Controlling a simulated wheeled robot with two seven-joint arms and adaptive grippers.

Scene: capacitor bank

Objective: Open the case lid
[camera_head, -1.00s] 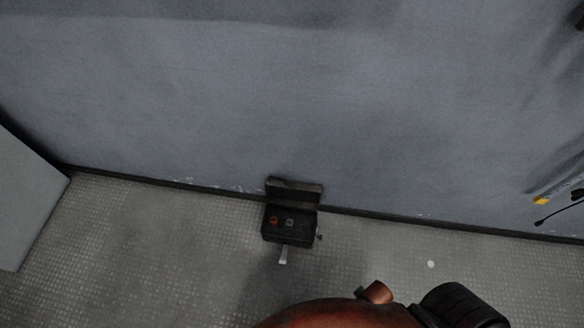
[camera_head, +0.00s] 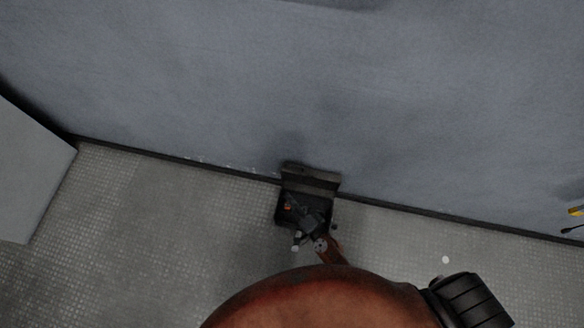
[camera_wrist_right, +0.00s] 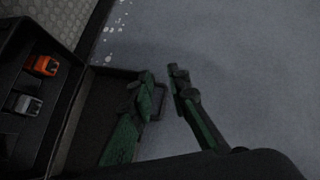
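The dark case (camera_head: 284,217) sits on the floor against the wall. Its lid (camera_head: 312,180) stands raised at the wall side, so the case is open. My right gripper (camera_head: 304,220) is over the case and covers part of its inside. In the right wrist view, the case's open body (camera_wrist_right: 18,75) is at the left and the lid (camera_wrist_right: 90,105) beside it. My right gripper (camera_wrist_right: 161,74) has its two green-black fingers apart with nothing between them. One finger overlaps the lid's edge in the picture; contact cannot be told. My left gripper is not in view.
An orange item (camera_wrist_right: 42,65) and a grey item (camera_wrist_right: 27,104) lie inside the case. The grey wall (camera_head: 250,90) rises behind it. A pale panel (camera_head: 30,170) stands at the far left. The textured floor left of the case is clear.

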